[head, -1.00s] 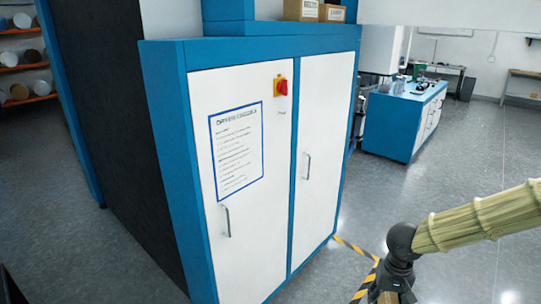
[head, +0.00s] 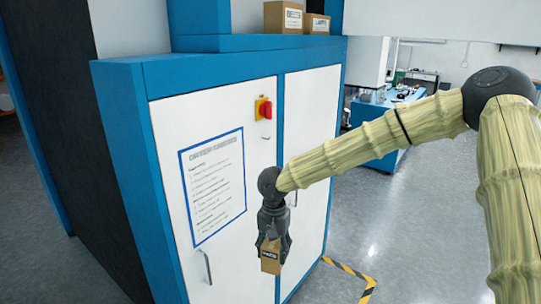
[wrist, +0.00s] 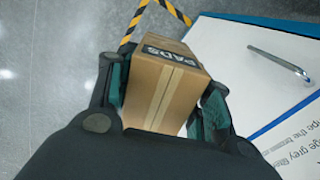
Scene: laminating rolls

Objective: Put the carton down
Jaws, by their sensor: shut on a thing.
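My gripper (head: 272,240) is shut on a small brown cardboard carton (head: 270,261) and holds it in the air in front of the white doors of the blue cabinet. In the wrist view the carton (wrist: 165,85) sits between the two fingers and shows a black label reading "PADS". The fingers (wrist: 163,105) press on its two sides. The carton hangs below the gripper in the head view, clear of the floor. Its far side is hidden.
The blue and white cabinet (head: 160,130) has a red switch and a posted sheet (head: 213,185). Two cartons (head: 283,18) (head: 316,24) stand on its top. Yellow-black tape (head: 350,270) marks the floor at right. A blue bench (head: 380,155) is farther back. Open floor lies right.

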